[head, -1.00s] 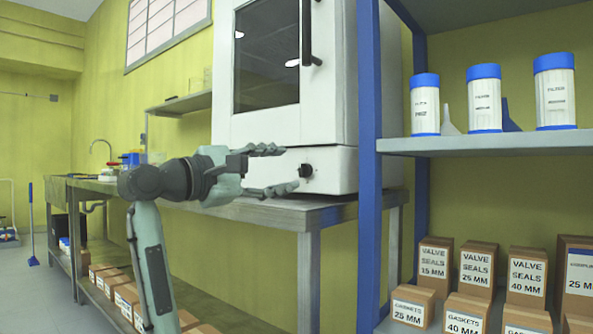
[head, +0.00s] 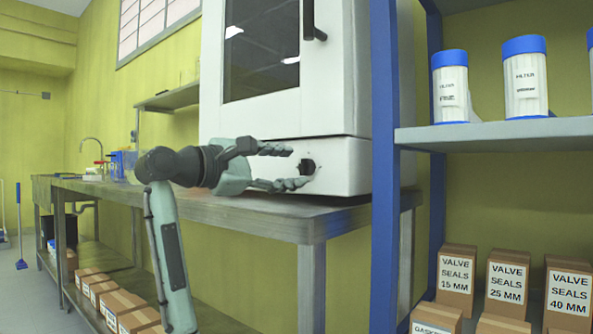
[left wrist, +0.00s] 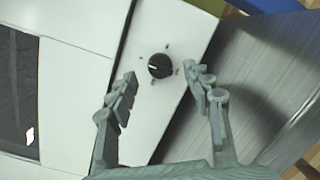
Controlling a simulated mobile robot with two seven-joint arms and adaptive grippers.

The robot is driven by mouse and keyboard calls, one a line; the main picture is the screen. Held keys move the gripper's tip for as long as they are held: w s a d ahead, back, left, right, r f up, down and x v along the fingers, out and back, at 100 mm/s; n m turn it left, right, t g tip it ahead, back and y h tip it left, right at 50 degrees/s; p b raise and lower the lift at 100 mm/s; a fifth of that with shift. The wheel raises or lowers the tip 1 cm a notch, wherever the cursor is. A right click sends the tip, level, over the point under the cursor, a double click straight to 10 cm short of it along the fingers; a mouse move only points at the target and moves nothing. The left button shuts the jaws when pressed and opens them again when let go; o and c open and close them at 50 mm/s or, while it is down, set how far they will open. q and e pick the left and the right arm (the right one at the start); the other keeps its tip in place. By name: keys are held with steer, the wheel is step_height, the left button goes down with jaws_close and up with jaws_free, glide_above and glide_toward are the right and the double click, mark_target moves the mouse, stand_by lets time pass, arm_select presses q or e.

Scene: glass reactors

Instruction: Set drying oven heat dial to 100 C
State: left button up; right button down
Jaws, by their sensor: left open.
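The drying oven (head: 340,100) is a white box with a dark glass door, standing on a metal bench. Its black heat dial (head: 307,167) is on the white lower front panel. In the left wrist view the dial (left wrist: 160,66) has a pale pointer line and small marks around it, too small to read. My left gripper (head: 300,165) is open in front of the panel, with its fingers pointing at the dial. In the left wrist view the dial lies between and just beyond the fingertips, seemingly untouched. My right gripper is not in view.
A blue shelf post (head: 385,180) stands close to the right of the oven. The grey shelf (head: 500,133) holds white filter jars with blue lids, and boxes stand below. The metal bench (head: 270,215) runs under the oven and my left arm.

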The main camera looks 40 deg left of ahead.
mark_target(305, 167)
arm_select(q)
steer(key=shift+x, duration=1.4)
steer(key=c, duration=1.1)
